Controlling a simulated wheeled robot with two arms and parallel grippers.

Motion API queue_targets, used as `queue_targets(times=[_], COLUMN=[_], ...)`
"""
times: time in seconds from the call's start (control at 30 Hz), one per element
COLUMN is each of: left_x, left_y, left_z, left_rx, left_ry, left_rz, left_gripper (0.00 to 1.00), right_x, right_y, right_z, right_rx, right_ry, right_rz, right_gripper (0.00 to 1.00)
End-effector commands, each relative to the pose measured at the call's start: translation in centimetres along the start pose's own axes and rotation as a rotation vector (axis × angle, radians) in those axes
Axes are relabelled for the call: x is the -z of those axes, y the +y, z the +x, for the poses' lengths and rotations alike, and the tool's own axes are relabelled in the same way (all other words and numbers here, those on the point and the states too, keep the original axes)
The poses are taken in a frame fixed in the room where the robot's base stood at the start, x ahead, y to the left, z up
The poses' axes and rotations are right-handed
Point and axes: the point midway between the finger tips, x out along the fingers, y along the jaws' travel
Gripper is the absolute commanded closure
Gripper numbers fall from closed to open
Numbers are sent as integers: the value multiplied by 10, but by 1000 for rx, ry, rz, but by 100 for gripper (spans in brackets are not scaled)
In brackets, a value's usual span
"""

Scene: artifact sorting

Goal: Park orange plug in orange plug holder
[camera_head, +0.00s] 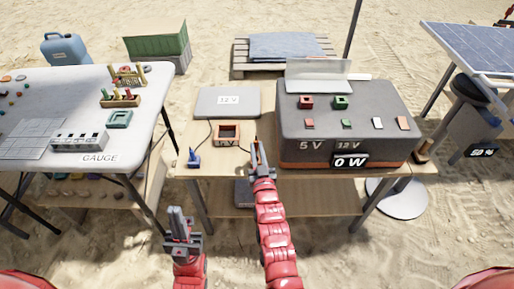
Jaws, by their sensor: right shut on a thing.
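The orange plug holder (228,129) is a small orange square frame with a dark opening. It sits on the wooden table, left of the large grey box. My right gripper (257,154) is just right of the holder, low over the table, apart from it. It is shut on a small orange thing that looks like the orange plug (256,141), mostly hidden by the fingers. My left gripper (180,218) is in front of the table at the lower left, with nothing seen in it; its finger gap is not clear.
A blue plug (194,158) stands on the table (211,168) at the left front. A grey 12 V box (228,98) lies behind the holder. The large grey power box (345,140) stands close right of my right gripper. The white gauge table (145,95) is at left.

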Motion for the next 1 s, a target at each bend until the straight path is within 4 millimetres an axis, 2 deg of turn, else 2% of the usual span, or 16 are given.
queue_targets(times=[0.03, 0.2, 1.0], left_x=[-1, -1, -1], left_y=[0, 0, 0], left_z=[-5, -8, -7], left_rx=[0, 0, 0], left_ry=[0, 0, 0], left_rz=[0, 0, 0], left_gripper=[100, 100, 100], right_x=[-7, -13, -13], right_y=[0, 0, 0], right_z=[0, -1, -1], right_rx=[0, 0, 5], right_ry=[0, 1, 0], right_rz=[0, 0, -1], right_gripper=[100, 100, 100])
